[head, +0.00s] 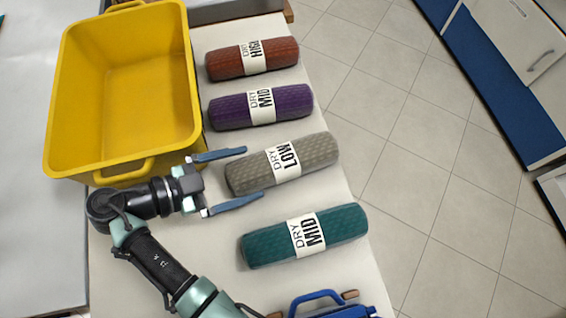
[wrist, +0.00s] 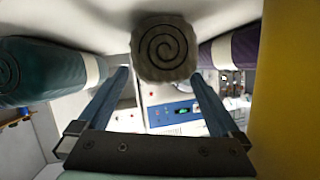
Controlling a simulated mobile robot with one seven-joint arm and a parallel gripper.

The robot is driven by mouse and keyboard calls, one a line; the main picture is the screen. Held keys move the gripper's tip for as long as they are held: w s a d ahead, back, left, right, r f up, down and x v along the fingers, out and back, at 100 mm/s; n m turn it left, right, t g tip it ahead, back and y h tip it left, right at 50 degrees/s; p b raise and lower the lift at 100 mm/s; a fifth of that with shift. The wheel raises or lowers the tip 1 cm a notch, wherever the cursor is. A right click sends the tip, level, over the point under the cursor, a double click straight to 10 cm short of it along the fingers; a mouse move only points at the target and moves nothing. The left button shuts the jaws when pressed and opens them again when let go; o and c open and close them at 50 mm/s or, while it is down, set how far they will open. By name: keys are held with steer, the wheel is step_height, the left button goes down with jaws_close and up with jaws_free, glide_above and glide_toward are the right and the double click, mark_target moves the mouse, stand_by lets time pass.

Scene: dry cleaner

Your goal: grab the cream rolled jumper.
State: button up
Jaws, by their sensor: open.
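The cream rolled jumper (head: 318,150) looks grey-beige, with a white band reading "DRY LOW". It lies on the light table between the purple and teal rolls. My gripper (head: 253,172) is open at its left end, one finger towards the purple roll and one towards the teal roll. In the wrist view the jumper's spiral end (wrist: 164,48) shows at the top, between the lines of the two open fingers (wrist: 160,75). Nothing is held. I cannot tell the height of the fingers against the roll.
A purple roll (head: 230,112) and a rust roll (head: 225,66) lie beyond, a teal roll (head: 268,246) nearer. A yellow bin (head: 120,172) stands left, close to my gripper. A blue-handled object (head: 340,312) sits at the front edge. Tiled floor is right.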

mark_target(268, 167)
steer(key=shift+w+d, duration=0.25)
steer(key=shift+d, duration=0.3)
steer(key=shift+x, duration=2.4)
steer(key=shift+a, duration=0.1)
jaws_close()
